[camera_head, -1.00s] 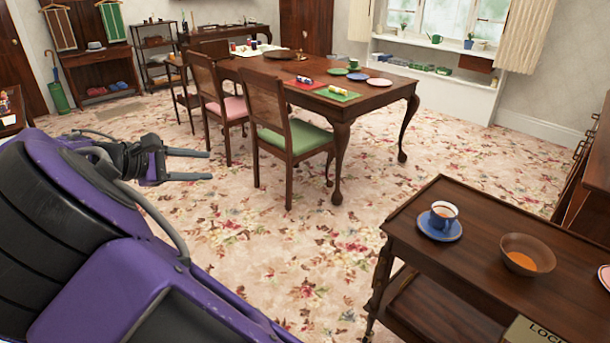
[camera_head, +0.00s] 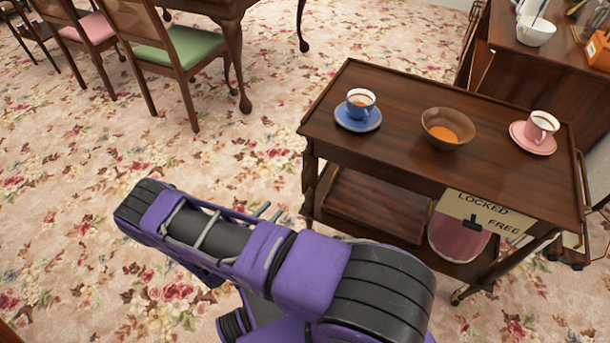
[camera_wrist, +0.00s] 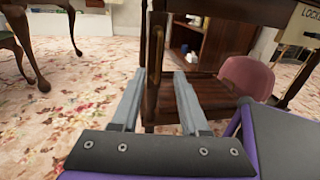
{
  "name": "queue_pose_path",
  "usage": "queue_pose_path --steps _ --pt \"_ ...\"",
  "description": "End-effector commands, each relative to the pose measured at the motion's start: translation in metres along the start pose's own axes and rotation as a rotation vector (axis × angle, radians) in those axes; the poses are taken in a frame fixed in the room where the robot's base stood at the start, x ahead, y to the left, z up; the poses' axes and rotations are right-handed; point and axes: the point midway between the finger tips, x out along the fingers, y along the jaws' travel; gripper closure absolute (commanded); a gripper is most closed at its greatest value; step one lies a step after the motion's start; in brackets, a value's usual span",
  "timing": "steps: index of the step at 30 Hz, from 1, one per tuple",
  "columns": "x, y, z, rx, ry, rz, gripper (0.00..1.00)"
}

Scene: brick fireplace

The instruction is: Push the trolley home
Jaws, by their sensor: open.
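The dark wooden trolley (camera_head: 400,165) stands at the right in the head view. A LOCKED/FREE sign (camera_head: 487,212) with a black lever hangs on its near side; the lever lies between the two words. On top are a blue cup (camera_head: 361,101) on a blue saucer, a brown bowl (camera_head: 448,128) of orange contents and a pink cup (camera_head: 541,126) on a pink saucer. My gripper (camera_head: 268,211) is left of the trolley, partly hidden by my arm. In the wrist view its fingers (camera_wrist: 159,73) are open, with a trolley upright (camera_wrist: 155,50) showing between them; contact is unclear.
A pink rounded object (camera_head: 455,240) sits on the lower shelf, partly behind the sign. A dark cabinet (camera_head: 545,70) stands close behind the trolley. A table and chairs, including one with a green seat (camera_head: 180,52), are at upper left. Flowered carpet (camera_head: 70,230) is clear at left.

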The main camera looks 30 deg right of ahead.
Motion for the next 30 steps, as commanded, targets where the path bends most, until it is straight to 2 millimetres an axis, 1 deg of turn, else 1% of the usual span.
queue_pose_path --steps 12,18,21,24,30 --pt "0.089 -0.001 0.001 0.002 -0.001 -0.006 0.56" --pt "0.129 0.000 0.001 0.003 -0.001 -0.004 0.56" --pt "0.143 0.000 0.001 0.002 -0.002 -0.003 0.56" --pt "0.153 0.000 0.001 0.002 -0.001 -0.004 0.56" --pt "0.160 0.000 0.001 0.002 0.000 -0.001 0.56"
